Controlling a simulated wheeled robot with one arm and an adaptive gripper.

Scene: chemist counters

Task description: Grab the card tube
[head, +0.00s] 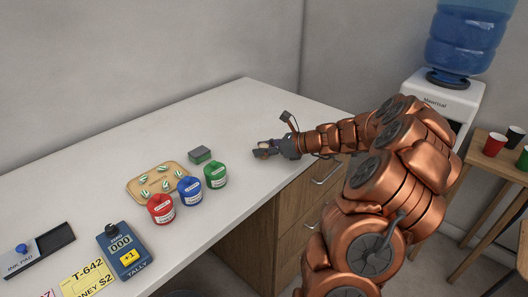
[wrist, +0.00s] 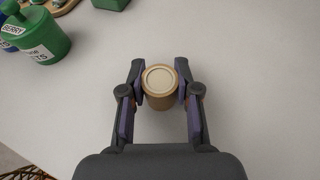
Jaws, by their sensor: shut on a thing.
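The card tube (wrist: 161,88) is a short tan cylinder with a pale round top. In the wrist view it stands between the two fingers of my gripper (wrist: 160,92), with a pad touching it on each side. My gripper is shut on it. In the head view my gripper (head: 268,151) is low over the far right part of the white counter, and the tube (head: 262,154) shows only as a small tan patch between the fingers. I cannot tell whether its base rests on the counter.
On the counter (head: 240,110) stand green (head: 215,176), blue (head: 190,190) and red (head: 161,209) jars, a tray (head: 140,184) of capsules, a grey-green block (head: 200,155), a tally counter (head: 125,250) and an ink pad (head: 38,250). The counter behind my gripper is clear. A water cooler (head: 440,100) stands right.

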